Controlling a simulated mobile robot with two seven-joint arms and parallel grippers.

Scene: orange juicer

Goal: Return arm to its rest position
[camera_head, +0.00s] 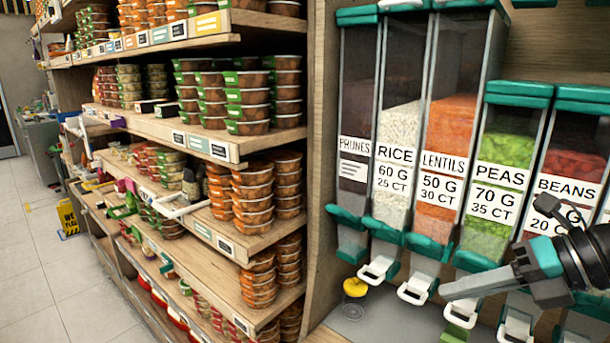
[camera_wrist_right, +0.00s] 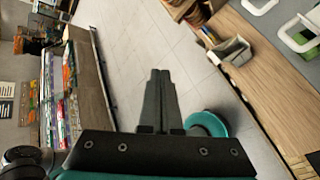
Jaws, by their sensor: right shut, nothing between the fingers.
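My right gripper (camera_head: 447,290) is at the lower right of the head view, with its arm coming in from the right edge. Its grey fingers point left, in front of the lower part of the dispensers. In the right wrist view the two fingers (camera_wrist_right: 160,75) lie together, shut, with nothing between them. My left gripper is not in view.
Food dispensers, such as rice (camera_head: 398,130) and peas (camera_head: 500,180), stand in a wooden frame behind the right gripper. A small yellow object (camera_head: 355,287) is below them. Shelves of stacked tubs (camera_head: 250,100) fill the middle.

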